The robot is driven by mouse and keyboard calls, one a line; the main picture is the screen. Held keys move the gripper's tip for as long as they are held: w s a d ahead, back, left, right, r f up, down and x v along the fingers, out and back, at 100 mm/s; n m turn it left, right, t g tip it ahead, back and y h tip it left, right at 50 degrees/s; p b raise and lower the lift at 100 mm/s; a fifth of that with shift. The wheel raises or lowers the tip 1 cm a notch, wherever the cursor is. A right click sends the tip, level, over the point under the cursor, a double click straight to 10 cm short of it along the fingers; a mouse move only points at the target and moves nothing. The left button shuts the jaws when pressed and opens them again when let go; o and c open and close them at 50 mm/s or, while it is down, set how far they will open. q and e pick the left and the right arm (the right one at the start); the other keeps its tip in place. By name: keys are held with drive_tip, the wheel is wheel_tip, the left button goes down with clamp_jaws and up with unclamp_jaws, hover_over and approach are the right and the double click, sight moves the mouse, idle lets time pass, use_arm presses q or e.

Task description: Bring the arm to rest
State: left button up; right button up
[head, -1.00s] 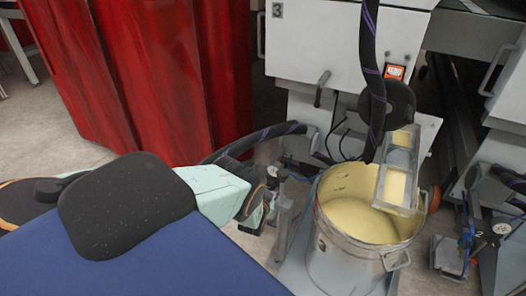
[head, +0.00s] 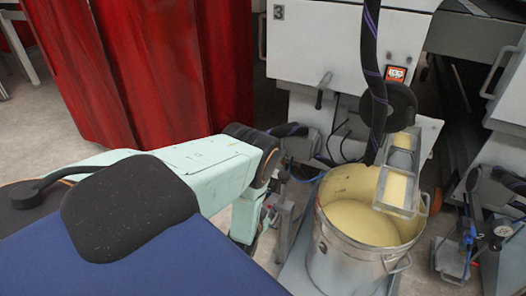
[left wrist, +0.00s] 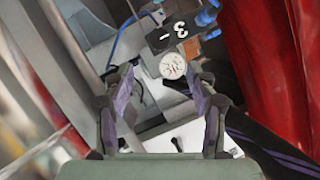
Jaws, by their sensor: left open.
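My left arm (head: 190,170) comes in from the left in the head view. It is a mint-green link that reaches a dark joint and then bends down beside the pot. Beyond the fingers show a round white gauge (left wrist: 173,66) and a black tag with a "3" (left wrist: 172,34). My right gripper is in neither view.
A metal pot of pale yellow liquid (head: 362,228) stands right of the arm. A hose (head: 372,60) and a tilted trough (head: 397,180) hang over it. A white machine (head: 320,45) is behind, and a red curtain (head: 160,70) is at the left.

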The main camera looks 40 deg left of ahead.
use_arm(q)
drive_tip(key=shift+s+d+r, duration=0.1)
drive_tip(key=shift+s+d, duration=0.05)
drive_tip(key=shift+s, duration=0.15)
idle(0.5)
